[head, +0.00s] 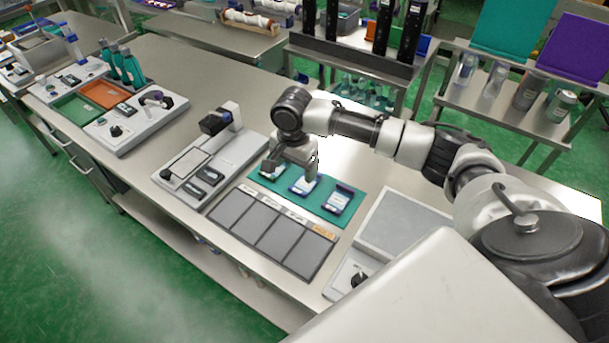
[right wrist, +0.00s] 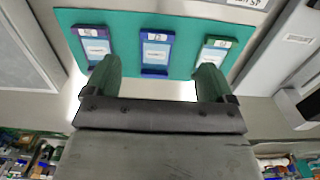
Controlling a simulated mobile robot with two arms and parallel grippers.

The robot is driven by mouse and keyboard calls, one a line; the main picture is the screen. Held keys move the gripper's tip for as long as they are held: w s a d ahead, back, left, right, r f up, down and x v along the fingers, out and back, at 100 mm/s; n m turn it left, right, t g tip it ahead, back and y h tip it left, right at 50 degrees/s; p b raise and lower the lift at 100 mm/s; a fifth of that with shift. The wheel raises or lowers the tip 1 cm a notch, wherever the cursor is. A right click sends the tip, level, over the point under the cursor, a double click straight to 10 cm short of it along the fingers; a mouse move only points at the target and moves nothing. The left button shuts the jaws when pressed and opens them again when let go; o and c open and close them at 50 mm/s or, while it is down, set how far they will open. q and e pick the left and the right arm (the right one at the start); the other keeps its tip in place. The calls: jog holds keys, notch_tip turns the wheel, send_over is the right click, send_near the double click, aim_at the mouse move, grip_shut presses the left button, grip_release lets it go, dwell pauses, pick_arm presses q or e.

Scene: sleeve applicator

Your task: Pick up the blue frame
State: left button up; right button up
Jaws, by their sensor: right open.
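The blue frame (right wrist: 156,52) holds a white label and lies in the middle of a row of three on a teal mat (right wrist: 190,20). In the head view the blue frame (head: 304,185) also shows in the middle of the mat (head: 321,208). My right gripper (right wrist: 155,80) is open and empty, pointing down over the mat, with its fingers apart on either side of the blue frame's column in the wrist view. In the head view my right gripper (head: 291,172) partly covers the mat's left part. My left gripper is not in view.
A purple frame (right wrist: 95,45) and a green frame (right wrist: 214,56) flank the blue one closely. A grey board with several dark panels (head: 268,235) lies in front of the mat. Devices stand left (head: 205,165) and right (head: 400,225) of it.

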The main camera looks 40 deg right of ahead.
aim_at(297, 190)
jog(key=shift+s+a+f, duration=0.1)
jog(key=shift+s+f, duration=0.05)
jog(key=shift+f, duration=0.45)
jog(key=shift+s+a+f, duration=0.1)
jog(key=shift+s+f, duration=0.05)
jog(key=shift+f, duration=0.4)
jog(key=shift+w+d+f, duration=0.1)
jog(key=shift+f, duration=0.25)
jog(key=shift+w+d+f, duration=0.1)
jog(key=shift+f, duration=0.25)
notch_tip(297, 190, down, 4)
jog(key=shift+d+r+p, duration=0.15)
jog(key=shift+r+p, duration=0.05)
jog(key=shift+p, duration=0.4)
jog(key=shift+f, duration=0.6)
jog(key=shift+c, duration=0.9)
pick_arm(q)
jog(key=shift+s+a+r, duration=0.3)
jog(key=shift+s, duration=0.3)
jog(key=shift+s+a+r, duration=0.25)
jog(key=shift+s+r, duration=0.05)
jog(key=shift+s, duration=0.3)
pick_arm(e)
jog(key=c, duration=0.8)
